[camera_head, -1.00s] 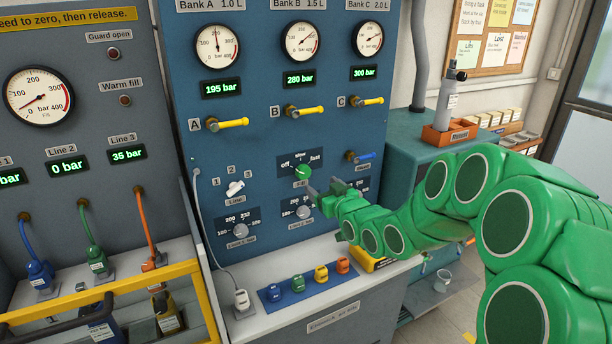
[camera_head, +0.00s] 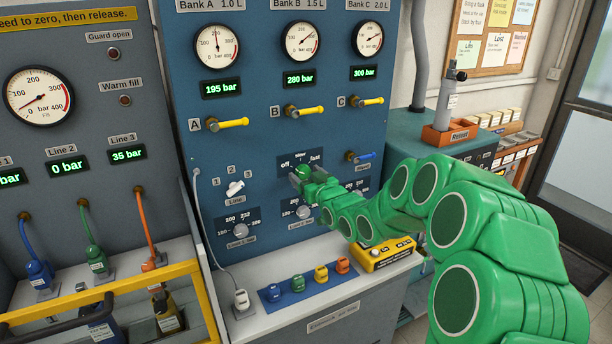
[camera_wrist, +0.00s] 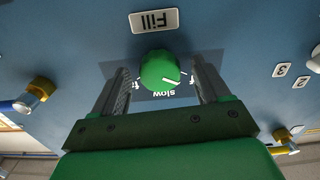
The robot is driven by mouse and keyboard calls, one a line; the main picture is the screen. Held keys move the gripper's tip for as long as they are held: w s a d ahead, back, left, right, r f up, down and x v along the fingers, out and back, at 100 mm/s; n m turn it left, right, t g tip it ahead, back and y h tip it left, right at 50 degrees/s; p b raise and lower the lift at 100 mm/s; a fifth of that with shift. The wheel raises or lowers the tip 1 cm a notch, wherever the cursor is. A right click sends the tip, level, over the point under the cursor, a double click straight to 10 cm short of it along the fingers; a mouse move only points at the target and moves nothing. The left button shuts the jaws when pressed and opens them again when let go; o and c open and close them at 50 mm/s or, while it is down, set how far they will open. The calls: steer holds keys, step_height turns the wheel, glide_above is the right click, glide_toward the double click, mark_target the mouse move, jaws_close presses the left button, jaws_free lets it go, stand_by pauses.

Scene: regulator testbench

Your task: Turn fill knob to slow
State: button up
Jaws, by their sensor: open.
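The green fill knob (camera_head: 303,171) sits on the blue panel under the marks off, slow and fast. In the wrist view the knob (camera_wrist: 158,70) appears upside down, with the word slow (camera_wrist: 164,93) just below it. Its white pointer line slants to the lower right, to the off side of slow. My gripper (camera_head: 299,183) is at the knob. In the wrist view my open gripper (camera_wrist: 162,80) has one finger on each side of the knob, with visible gaps. The fingers partly cover the outer marks.
The Fill label (camera_wrist: 153,20) is beside the knob. A blue-handled valve (camera_head: 362,157) sits right of the knob, and the white line selector (camera_head: 235,188) sits to its left. Yellow valve handles are above. A white ledge (camera_head: 270,318) with coloured connectors lies below.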

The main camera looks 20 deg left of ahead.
steer(key=shift+w+a, duration=0.15)
steer(key=shift+w, duration=0.05)
steer(key=c, duration=1)
steer(key=shift+c, duration=0.2)
steer(key=shift+m, duration=0.4)
steer(key=m, duration=0.4)
steer(key=shift+r+m, duration=0.1)
steer(key=shift+m, duration=0.3)
steer(key=m, duration=0.6)
steer(key=shift+w+r, duration=0.1)
steer(key=shift+m, duration=0.3)
